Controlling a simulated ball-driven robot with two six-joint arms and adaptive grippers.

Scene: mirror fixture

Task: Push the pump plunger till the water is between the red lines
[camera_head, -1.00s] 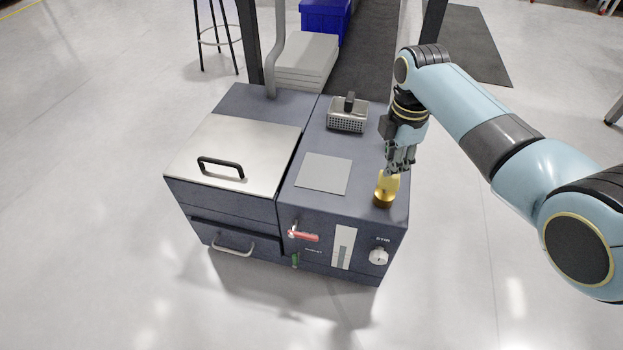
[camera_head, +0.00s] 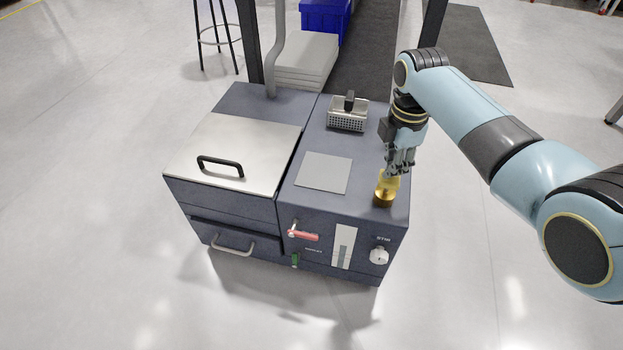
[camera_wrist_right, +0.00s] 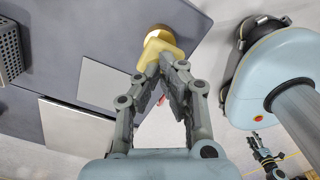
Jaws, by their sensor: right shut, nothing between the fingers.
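The brass pump plunger (camera_head: 386,190) stands at the front right of the dark machine top. My right gripper (camera_head: 398,170) points down just over it, shut and empty. In the right wrist view, the fingertips (camera_wrist_right: 168,68) overlap the yellow plunger (camera_wrist_right: 160,44); whether they press on it I cannot tell. The pale water gauge (camera_head: 343,247) is on the machine's front face, with a darker column low in it. The red lines are too small to make out. My left gripper (camera_wrist_right: 268,160) shows small at the lower right of the right wrist view; its jaws are unclear.
The top also holds a grey plate (camera_head: 323,173) and a metal mesh basket (camera_head: 348,115). A steel lid with a black handle (camera_head: 221,167) lies to the left. The front carries a red lever (camera_head: 304,236), a green handle (camera_head: 295,260) and a white knob (camera_head: 378,256).

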